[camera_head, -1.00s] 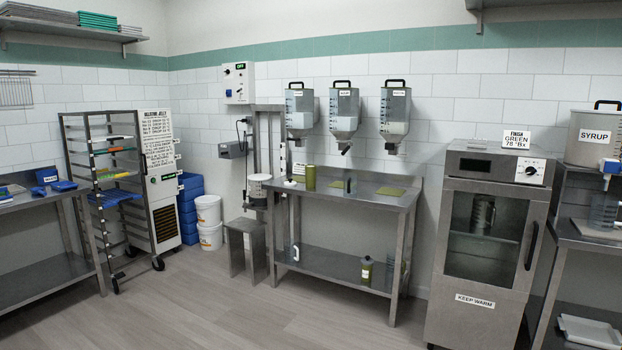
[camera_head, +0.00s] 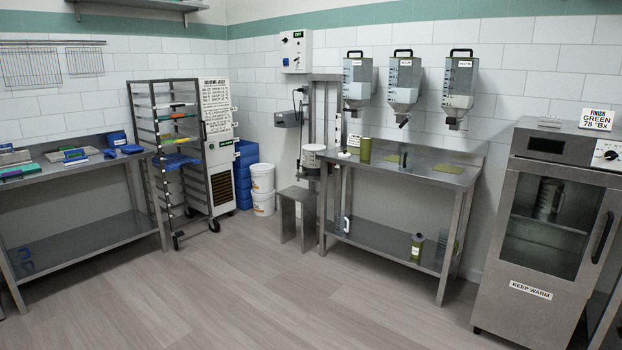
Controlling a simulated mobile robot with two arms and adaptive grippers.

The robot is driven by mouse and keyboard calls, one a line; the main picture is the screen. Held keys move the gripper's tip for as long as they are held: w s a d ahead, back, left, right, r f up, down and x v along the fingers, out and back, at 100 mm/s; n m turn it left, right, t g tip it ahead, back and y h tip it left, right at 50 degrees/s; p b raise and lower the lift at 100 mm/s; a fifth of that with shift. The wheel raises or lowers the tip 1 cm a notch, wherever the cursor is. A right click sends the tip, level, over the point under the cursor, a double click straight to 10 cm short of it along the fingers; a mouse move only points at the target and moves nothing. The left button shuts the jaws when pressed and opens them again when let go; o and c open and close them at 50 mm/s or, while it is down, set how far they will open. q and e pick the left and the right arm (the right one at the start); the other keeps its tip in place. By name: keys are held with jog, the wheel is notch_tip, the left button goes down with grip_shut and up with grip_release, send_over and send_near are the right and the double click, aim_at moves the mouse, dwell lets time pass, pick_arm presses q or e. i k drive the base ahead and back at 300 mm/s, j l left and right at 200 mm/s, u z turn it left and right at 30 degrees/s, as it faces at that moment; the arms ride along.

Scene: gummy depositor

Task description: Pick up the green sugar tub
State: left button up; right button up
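An olive-green cylindrical tub (camera_head: 365,150) stands upright on the top of the steel table (camera_head: 462,181) under the wall dispensers. A smaller olive-green container (camera_head: 416,247) with a dark top and a pale label stands on that table's lower shelf. The labels are too small to read, so I cannot tell which is the sugar tub. Both are across the room from me. Neither of my grippers is in view.
A warming cabinet (camera_head: 533,245) stands at right. A low steel stool (camera_head: 296,213), white buckets (camera_head: 263,190) and a tray rack (camera_head: 171,155) stand left of the table. A long bench (camera_head: 85,240) lines the left. The floor (camera_head: 260,295) ahead is clear.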

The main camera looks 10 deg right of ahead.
aim_at(365, 142)
jog(key=i+l+z, duration=0.3)
jog(key=i, duration=0.7)
jog(key=i+z, duration=0.3)
jog(key=i, duration=0.7)
